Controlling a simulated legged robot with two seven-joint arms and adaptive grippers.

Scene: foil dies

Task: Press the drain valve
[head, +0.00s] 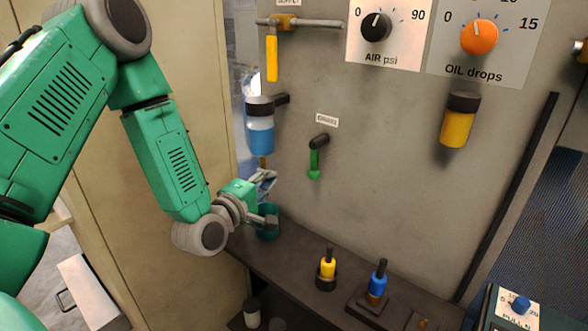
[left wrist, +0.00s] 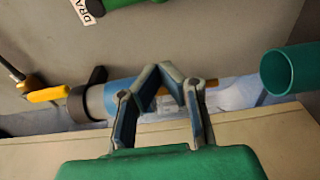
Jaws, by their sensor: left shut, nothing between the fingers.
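The drain valve (head: 315,160), a green lever on a dark pivot, hangs down on the grey panel below a small label (head: 326,121). In the left wrist view part of a green piece (left wrist: 128,4) shows at the top edge beside a label reading "DRA" (left wrist: 95,8). My left gripper (head: 264,180) is shut and empty, left of and a little below the lever, apart from it. My right gripper is not in view.
The blue bowl (head: 260,135) hangs just above my left gripper. A teal cup (head: 268,226) is below it at the ledge. A yellow handle (head: 272,58), an amber bowl (head: 457,126), and yellow (head: 328,268) and blue (head: 377,281) toggles are nearby.

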